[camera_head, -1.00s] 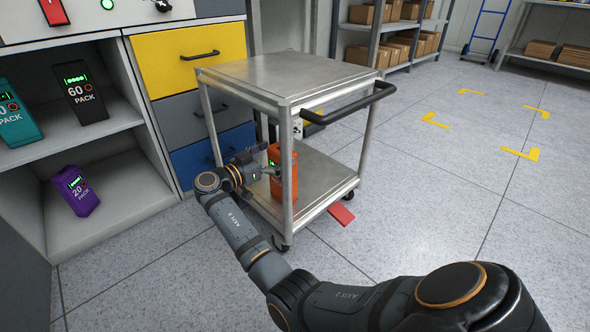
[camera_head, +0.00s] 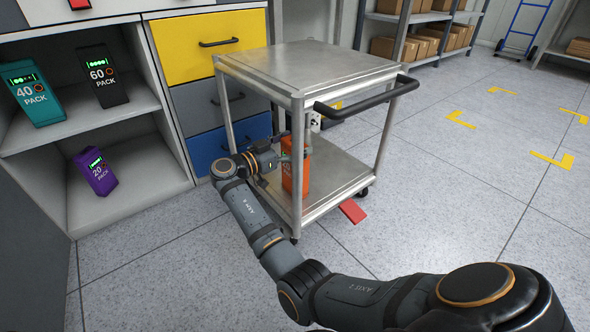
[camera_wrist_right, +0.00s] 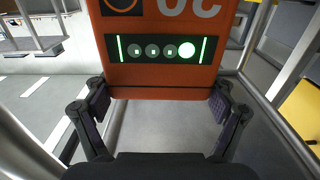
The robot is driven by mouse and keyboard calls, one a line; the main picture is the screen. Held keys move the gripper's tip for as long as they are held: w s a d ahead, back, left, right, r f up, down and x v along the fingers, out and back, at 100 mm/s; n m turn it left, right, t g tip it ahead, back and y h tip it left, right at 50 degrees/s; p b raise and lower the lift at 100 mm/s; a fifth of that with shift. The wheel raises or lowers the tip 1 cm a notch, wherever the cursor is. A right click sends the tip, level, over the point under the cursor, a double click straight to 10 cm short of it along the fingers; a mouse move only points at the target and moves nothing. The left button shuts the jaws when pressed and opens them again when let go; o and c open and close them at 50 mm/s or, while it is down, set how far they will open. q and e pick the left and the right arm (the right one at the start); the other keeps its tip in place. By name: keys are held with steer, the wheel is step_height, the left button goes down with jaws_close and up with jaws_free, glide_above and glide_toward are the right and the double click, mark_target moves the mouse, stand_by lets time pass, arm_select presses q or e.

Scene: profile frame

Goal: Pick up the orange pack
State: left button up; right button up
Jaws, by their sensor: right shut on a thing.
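The orange pack (camera_head: 295,172) is at the lower shelf of the metal cart, partly hidden behind the cart's front post. My right gripper (camera_head: 285,161) reaches in from the left side of the cart and is at the pack. In the right wrist view the pack (camera_wrist_right: 165,65) shows its upside-down label and lit green display. The fingers of my right gripper (camera_wrist_right: 162,100) are on both sides of the pack and are shut on it. I cannot tell whether its base touches the shelf. My left gripper is not in view.
The metal cart (camera_head: 305,68) has posts and a top plate close around my right arm. A cabinet shelf (camera_head: 137,165) holds a purple pack (camera_head: 96,171), with teal (camera_head: 33,94) and black (camera_head: 103,77) packs above. A red flat piece (camera_head: 352,211) lies on the floor.

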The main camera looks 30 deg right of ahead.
steer(key=shift+c, duration=0.7)
steer(key=shift+r, duration=0.25)
step_height(320, 180, up, 9)
steer(key=p, duration=0.6)
steer(key=shift+r+p, duration=0.2)
steer(key=shift+p, duration=0.2)
steer(key=shift+r, duration=0.2)
steer(key=shift+f, duration=0.15)
